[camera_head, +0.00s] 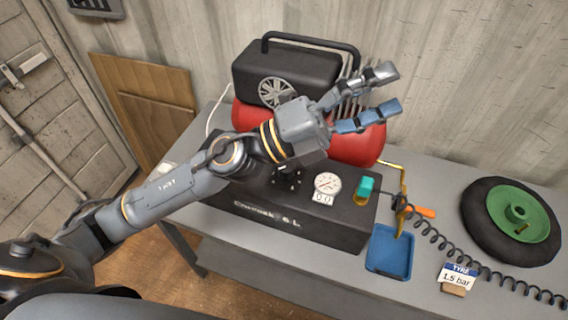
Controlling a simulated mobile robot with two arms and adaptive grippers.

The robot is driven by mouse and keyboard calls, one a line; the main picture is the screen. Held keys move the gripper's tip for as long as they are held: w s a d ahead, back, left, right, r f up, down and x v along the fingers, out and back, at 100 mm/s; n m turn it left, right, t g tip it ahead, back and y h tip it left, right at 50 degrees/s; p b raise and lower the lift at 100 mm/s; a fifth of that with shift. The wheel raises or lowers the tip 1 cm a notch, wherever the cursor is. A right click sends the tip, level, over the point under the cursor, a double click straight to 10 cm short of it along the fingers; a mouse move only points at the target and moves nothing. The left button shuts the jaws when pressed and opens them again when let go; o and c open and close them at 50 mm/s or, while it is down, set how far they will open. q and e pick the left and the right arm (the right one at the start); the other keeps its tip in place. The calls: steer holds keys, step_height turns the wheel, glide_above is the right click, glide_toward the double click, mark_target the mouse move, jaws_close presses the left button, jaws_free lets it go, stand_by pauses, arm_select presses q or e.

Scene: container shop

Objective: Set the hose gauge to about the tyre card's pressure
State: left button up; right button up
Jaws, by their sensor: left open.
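A round white dial gauge (327,184) stands on the front of the black compressor box (300,222). The small readout (322,198) below it appears to read 0.0. A teal knob (367,186) sits to the right of the gauge. The tyre card (459,272) stands on the bench at the lower right and reads 1.5 bar. My left gripper (388,91) is open and empty, in front of the red tank in the picture, above and right of the gauge. It touches neither gauge nor knob as far as I can see. My right gripper is out of view.
A coiled black hose (465,248) runs across the right of the bench, near an orange handle (425,212) and a yellow pipe (403,185). A blue tray (390,252) lies in front. A wheel with a green hub (514,212) lies at the right. A red tank (355,146) stands behind.

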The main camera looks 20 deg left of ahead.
arm_select(q)
step_height(320, 180, down, 2)
steer(key=s+d+m+g, duration=0.2)
steer(key=m+g, duration=0.3)
steer(key=m, duration=0.1)
steer(key=m+g+y, duration=0.2)
steer(key=m+y, duration=0.4)
steer(key=y, duration=1.2)
glide_toward(285, 166)
steer(key=p+x, duration=0.4)
steer(key=x, duration=0.4)
steer(key=shift+d+f, duration=0.1)
steer(key=shift+f, duration=0.15)
steer(key=shift+w+f, duration=0.1)
steer(key=shift+f, duration=0.25)
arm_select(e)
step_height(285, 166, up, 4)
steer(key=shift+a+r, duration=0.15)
arm_select(q)
steer(key=shift+c, duration=0.6)
